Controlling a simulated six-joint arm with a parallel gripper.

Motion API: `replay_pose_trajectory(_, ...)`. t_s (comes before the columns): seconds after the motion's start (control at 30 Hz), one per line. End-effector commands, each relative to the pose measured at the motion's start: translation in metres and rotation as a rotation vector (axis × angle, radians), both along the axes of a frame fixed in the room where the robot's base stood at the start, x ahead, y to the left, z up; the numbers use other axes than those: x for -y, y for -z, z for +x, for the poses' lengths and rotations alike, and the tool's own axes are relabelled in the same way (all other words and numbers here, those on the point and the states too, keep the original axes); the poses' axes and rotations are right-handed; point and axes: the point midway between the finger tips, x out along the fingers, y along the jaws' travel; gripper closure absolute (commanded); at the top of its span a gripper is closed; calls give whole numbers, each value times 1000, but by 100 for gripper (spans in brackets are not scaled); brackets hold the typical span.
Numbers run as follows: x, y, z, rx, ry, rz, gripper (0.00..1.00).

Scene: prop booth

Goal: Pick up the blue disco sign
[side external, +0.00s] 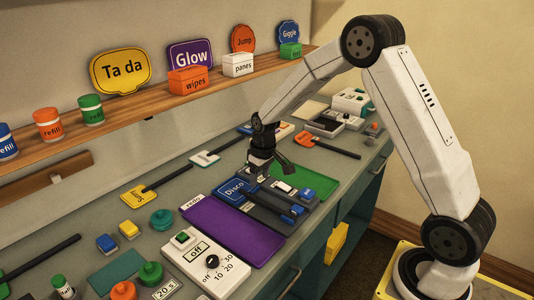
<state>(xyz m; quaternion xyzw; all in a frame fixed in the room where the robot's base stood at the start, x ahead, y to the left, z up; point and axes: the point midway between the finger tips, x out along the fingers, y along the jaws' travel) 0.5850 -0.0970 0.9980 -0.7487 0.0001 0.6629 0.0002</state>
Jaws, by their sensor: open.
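The blue sign with the white word "Disco" (232,190) lies face up on the counter, at the upper left end of a dark grey board. A dark bar runs from beside it toward the lower right; I cannot tell if it is the sign's handle. My gripper (271,168) is open and empty, pointing down, just above and to the right of the sign in the picture. It appears apart from the sign; its exact height is unclear.
A purple mat (232,231) and a white box with a dial (208,264) lie at the front. A green mat (303,181) lies to the right. A yellow sign with a black handle (139,196) lies left. A wooden shelf (150,109) with signs and boxes runs behind.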

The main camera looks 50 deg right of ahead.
Motion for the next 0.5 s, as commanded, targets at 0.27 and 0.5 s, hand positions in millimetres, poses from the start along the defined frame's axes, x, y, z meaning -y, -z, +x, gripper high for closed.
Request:
replay_pose_trajectory(0.27,1,5,1,-3,0,1,35)
replay_pose_trajectory(0.5,1,23,3,-3,0,1,35)
